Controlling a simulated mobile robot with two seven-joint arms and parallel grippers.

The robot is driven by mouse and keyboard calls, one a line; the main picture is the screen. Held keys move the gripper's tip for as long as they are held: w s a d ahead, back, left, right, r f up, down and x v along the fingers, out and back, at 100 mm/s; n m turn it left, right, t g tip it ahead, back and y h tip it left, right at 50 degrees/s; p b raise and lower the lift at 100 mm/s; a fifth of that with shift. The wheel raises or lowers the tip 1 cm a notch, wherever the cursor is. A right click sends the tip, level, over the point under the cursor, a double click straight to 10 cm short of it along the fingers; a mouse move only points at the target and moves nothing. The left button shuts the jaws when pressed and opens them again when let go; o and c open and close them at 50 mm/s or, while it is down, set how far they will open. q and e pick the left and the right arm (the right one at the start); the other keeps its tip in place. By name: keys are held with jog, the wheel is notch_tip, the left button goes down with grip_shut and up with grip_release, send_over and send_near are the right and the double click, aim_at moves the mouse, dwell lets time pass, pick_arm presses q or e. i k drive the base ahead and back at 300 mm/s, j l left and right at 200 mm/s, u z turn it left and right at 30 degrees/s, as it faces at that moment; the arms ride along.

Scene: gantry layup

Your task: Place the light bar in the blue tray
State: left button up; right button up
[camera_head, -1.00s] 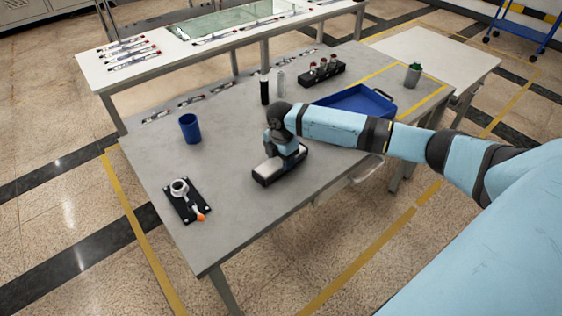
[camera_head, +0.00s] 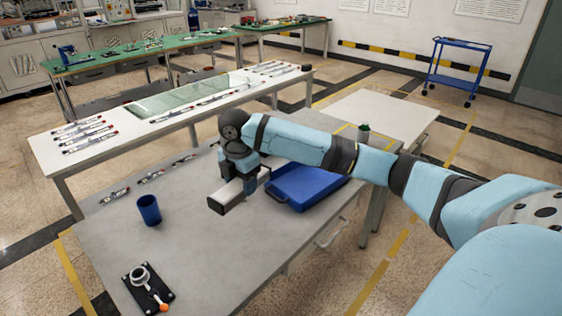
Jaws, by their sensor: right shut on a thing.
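My right gripper (camera_head: 238,190) is at the end of the blue arm that reaches in from the right, above the grey table. It is shut on the light bar, a pale elongated block (camera_head: 227,197) with a dark near end. The wrist covers part of the grip, so the jaws do not show clearly. The blue tray (camera_head: 318,197) lies on the table just right of the gripper, apart from the bar. The forearm covers its far side. My left gripper is not in view.
A blue cup (camera_head: 149,211) stands left on the grey table (camera_head: 205,255). A black plate with a white ring and orange-tipped part (camera_head: 148,287) lies at the near left. A white table (camera_head: 75,165) stands behind. The middle front is clear.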

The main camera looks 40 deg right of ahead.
aim_at(314, 178)
jog(key=i+l, duration=0.1)
jog(key=l, duration=1.7)
jog(key=i, duration=0.05)
